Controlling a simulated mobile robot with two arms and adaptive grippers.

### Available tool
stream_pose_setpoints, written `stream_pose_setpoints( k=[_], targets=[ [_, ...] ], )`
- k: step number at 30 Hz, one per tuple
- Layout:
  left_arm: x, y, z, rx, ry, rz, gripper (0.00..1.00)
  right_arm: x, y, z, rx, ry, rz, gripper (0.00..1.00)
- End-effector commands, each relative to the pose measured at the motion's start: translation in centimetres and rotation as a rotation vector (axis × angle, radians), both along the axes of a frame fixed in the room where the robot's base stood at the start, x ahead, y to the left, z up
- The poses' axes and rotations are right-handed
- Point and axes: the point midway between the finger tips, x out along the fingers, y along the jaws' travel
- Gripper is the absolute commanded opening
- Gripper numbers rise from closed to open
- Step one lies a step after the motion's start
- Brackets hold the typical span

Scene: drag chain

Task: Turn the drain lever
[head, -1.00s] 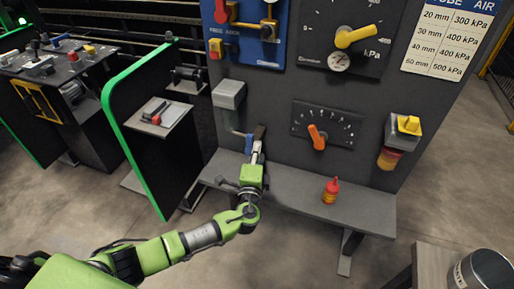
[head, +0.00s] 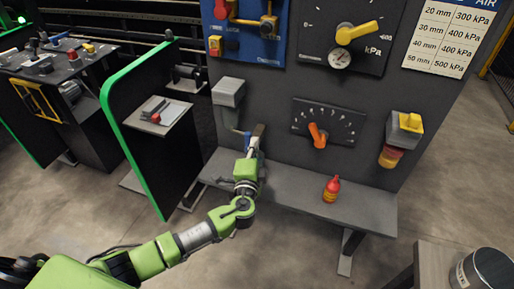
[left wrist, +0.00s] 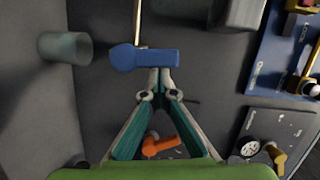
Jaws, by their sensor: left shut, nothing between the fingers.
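The blue lever (left wrist: 145,58), which looks like the drain lever, sits on a thin pale rod or pipe in the left wrist view. In the head view it is a small blue piece (head: 247,138) below a grey box (head: 228,92) on the panel, partly hidden by my gripper. My left gripper (head: 257,134) is shut and empty, pointing at the panel beside the lever. In the left wrist view its fingertips (left wrist: 160,74) meet at the lever's edge; I cannot tell whether they touch it. My right gripper is in neither view.
An orange-handled dial (head: 318,136) is right of the gripper. A red bottle (head: 331,189) stands on the grey shelf (head: 290,193) below. A yellow-knobbed unit (head: 409,123) is on the right. A green-edged partition (head: 140,120) stands left.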

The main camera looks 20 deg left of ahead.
Motion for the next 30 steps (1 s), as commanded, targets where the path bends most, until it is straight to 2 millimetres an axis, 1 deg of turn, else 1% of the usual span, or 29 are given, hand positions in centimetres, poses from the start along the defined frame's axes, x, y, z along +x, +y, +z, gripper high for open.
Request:
stream_pose_setpoints(
  k=[7,14,23,30],
  targets=[
    [0.0,1.2,0.2,-0.192,0.006,0.005,0.0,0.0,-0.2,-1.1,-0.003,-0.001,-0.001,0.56],
    [0.0,2.4,0.5,-0.412,0.013,0.004,0.0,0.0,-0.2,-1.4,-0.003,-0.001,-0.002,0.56],
    [0.1,4.0,0.4,-0.697,0.024,0.005,0.0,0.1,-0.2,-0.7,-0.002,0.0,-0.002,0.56],
    [0.1,5.1,0.1,-0.923,0.032,0.004,0.0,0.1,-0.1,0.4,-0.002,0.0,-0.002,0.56]
  ],
)
